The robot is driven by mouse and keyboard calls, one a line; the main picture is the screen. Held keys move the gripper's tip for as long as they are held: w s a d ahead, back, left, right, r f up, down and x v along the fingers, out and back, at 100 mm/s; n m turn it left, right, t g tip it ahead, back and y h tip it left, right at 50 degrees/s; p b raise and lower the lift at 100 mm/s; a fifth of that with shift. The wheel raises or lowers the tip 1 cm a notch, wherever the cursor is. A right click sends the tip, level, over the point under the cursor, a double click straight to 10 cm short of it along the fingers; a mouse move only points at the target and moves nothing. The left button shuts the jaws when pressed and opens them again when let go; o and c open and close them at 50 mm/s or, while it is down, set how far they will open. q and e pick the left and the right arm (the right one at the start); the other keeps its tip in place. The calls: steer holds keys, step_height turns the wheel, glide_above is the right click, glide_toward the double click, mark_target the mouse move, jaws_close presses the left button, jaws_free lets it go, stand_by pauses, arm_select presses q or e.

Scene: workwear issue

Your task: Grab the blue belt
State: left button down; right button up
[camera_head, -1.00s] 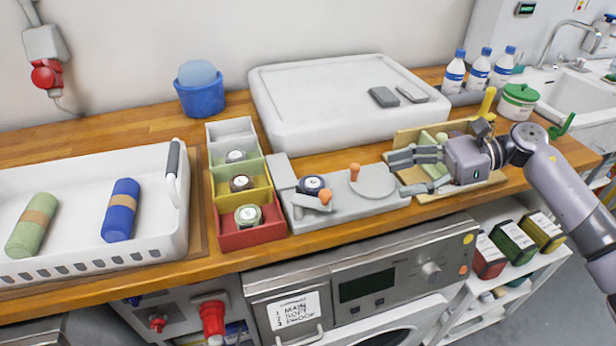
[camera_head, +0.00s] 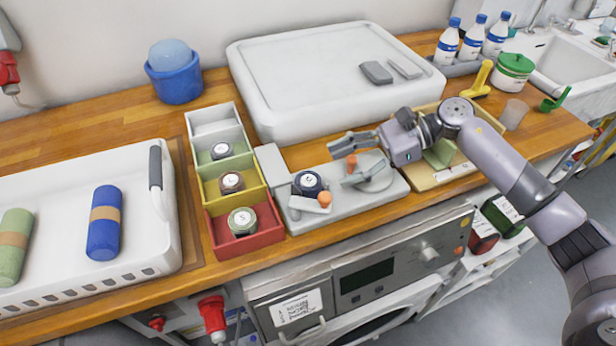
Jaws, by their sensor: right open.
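A small dark blue coil with a round white label (camera_head: 308,184), which looks like the blue belt, sits on the left part of the grey fixture (camera_head: 385,196). The fixture also has orange knobs and a round plate. My right gripper (camera_head: 346,162) is open and empty, above the fixture just right of the dark blue coil. Its two fingers point left, towards the coil, with an orange knob showing between them. My left gripper is not in view.
Left of the fixture, a box with red, yellow, green and white compartments (camera_head: 272,236) holds several labelled coils. A white basket (camera_head: 60,190) holds a blue roll (camera_head: 104,222) and a green roll (camera_head: 14,246). A large white tray (camera_head: 300,100) stands behind the fixture.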

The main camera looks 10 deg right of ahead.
mark_target(311, 180)
steer(key=shift+p+x, duration=0.35)
steer(key=shift+x, duration=0.7)
steer(key=p+x, duration=0.2)
steer(key=x, duration=0.2)
steer(key=shift+s+a+p, duration=0.2)
steer(key=shift+p, duration=0.15)
steer(key=shift+a+f, duration=0.25)
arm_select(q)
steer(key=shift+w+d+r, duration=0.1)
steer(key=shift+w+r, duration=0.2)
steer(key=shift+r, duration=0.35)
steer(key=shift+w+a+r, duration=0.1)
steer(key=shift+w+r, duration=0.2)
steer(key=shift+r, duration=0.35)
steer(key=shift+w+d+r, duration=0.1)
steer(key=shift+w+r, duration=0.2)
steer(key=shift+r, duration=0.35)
arm_select(e)
steer(key=c, duration=1)
